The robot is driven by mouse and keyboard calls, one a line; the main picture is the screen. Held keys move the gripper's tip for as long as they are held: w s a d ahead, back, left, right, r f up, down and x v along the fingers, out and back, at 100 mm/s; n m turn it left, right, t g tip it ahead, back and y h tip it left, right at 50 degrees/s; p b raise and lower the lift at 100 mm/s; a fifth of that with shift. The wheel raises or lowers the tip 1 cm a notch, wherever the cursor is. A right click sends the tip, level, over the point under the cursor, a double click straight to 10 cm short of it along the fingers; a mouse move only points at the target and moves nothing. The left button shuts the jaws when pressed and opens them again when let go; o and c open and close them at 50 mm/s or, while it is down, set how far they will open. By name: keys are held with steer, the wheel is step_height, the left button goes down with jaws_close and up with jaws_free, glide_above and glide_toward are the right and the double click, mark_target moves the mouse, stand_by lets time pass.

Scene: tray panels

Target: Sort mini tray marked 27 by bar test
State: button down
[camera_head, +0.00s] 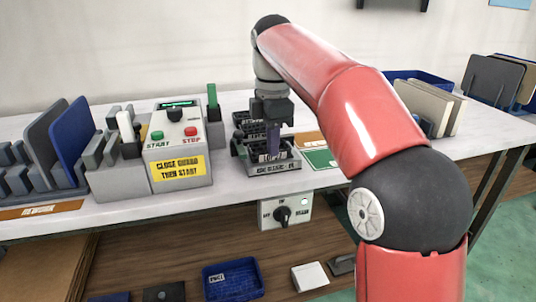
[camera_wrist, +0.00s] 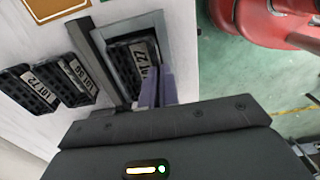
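The mini tray marked LOT 27 (camera_wrist: 133,62) is black with a pale label. It sits inside a grey square frame (camera_wrist: 104,40) in the wrist view. My gripper (camera_wrist: 158,88) has purple fingers close together at the tray's right edge, by the label. In the head view my gripper (camera_head: 273,150) points down at the dark trays on a grey stand (camera_head: 272,169). Whether the fingers clasp the tray edge is hard to see. A grey test box (camera_head: 180,140) with a green START and a red STOP button stands left of the stand. Its yellow sign reads "CLOSE GUARD THEN START".
Two other lot trays (camera_wrist: 58,86) lie left of the frame in the wrist view. Blue and grey panels (camera_head: 70,140) stand at the left, behind a REWORK label (camera_head: 40,209). A green card (camera_head: 320,158) lies right of the stand. A dial box (camera_head: 285,212) hangs below the table edge.

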stand_by(0.3)
steer(key=shift+r, duration=1.45)
